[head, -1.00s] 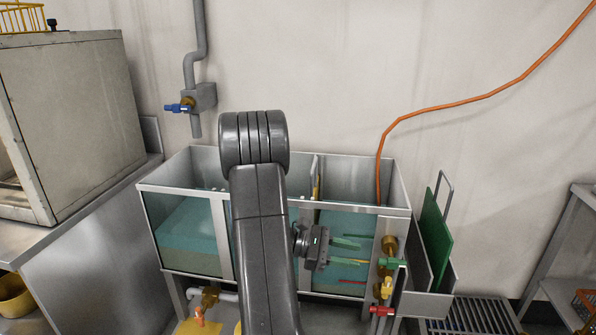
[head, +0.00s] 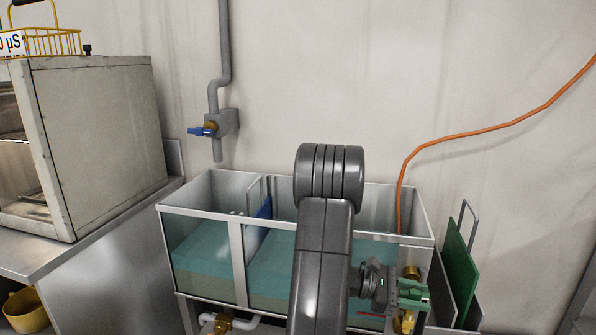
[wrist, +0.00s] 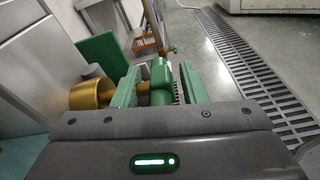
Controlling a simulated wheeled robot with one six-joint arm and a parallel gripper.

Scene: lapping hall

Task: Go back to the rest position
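My gripper (head: 424,294) is at the right front corner of the tank in the head view, with its green fingers pointing right. In the wrist view the fingers (wrist: 160,76) stand apart. A green valve handle (wrist: 160,82) shows in the gap between them, with brass behind it. I cannot tell whether the fingers touch it. A brass valve body (head: 410,272) shows partly behind the gripper in the head view. The rest position itself is not marked in any view.
The glass-fronted tank (head: 240,222) holds teal liquid in compartments. A green board (head: 459,262) stands in a rack at its right. A grey cabinet (head: 105,140) sits on the left bench. An orange hose (head: 470,134) hangs on the wall. A floor grate (wrist: 250,75) runs at right.

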